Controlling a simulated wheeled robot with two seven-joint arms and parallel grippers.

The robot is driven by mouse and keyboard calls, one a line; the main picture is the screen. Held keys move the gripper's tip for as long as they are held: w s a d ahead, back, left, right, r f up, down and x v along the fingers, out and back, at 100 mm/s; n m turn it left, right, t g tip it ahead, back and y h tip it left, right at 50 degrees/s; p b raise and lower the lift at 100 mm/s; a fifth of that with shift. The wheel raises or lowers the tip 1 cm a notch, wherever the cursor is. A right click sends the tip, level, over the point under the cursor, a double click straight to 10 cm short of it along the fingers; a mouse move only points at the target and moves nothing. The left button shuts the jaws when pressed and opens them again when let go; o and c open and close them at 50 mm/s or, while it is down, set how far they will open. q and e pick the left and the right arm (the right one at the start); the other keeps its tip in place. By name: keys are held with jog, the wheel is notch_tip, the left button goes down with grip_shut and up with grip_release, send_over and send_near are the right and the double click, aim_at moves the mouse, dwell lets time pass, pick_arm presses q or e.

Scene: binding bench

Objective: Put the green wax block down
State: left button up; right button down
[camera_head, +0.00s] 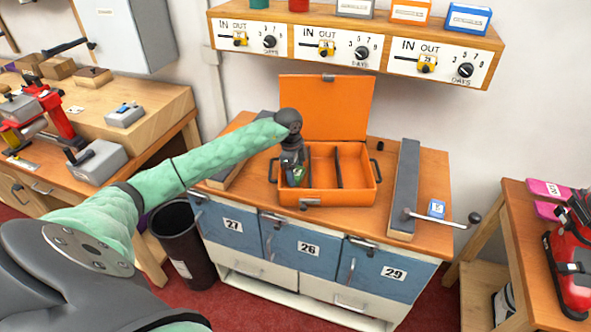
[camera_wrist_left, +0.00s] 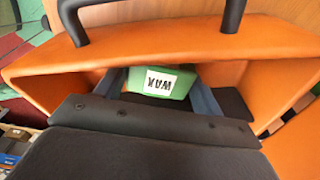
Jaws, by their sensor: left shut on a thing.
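The green wax block (camera_head: 297,175) is in the left compartment of the open orange box (camera_head: 342,197), and its label shows in the left wrist view (camera_wrist_left: 158,82). My left gripper (camera_head: 293,168) reaches down into that compartment and is shut on the block. In the left wrist view the gripper's fingers (camera_wrist_left: 160,88) stand on either side of the block. Whether the block touches the compartment floor cannot be told. My right gripper is not in view.
The box's lid (camera_head: 325,107) stands open at the back. Its other compartments (camera_head: 355,165) look empty. A grey bar (camera_head: 405,185) and a lever (camera_head: 440,220) lie to the right. A shelf with dials (camera_head: 350,45) hangs above.

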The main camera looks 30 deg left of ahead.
pick_arm(q)
jog(key=shift+f, duration=0.15)
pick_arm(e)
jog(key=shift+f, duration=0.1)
pick_arm(q)
jog(key=shift+f, duration=0.1)
jog(key=o, duration=1)
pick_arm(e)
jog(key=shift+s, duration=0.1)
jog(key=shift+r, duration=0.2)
pick_arm(q)
jog(key=shift+r+b, duration=0.3)
jog(key=shift+r, duration=0.15)
jog(key=r+b, duration=0.1)
jog(key=r, duration=0.2)
jog(key=a+r+b, duration=0.1)
jog(key=r, duration=0.3)
jog(key=r+b, duration=0.2)
jog(key=r, duration=0.2)
jog(key=shift+s+a+r, duration=0.15)
jog(key=shift+s+a, duration=0.05)
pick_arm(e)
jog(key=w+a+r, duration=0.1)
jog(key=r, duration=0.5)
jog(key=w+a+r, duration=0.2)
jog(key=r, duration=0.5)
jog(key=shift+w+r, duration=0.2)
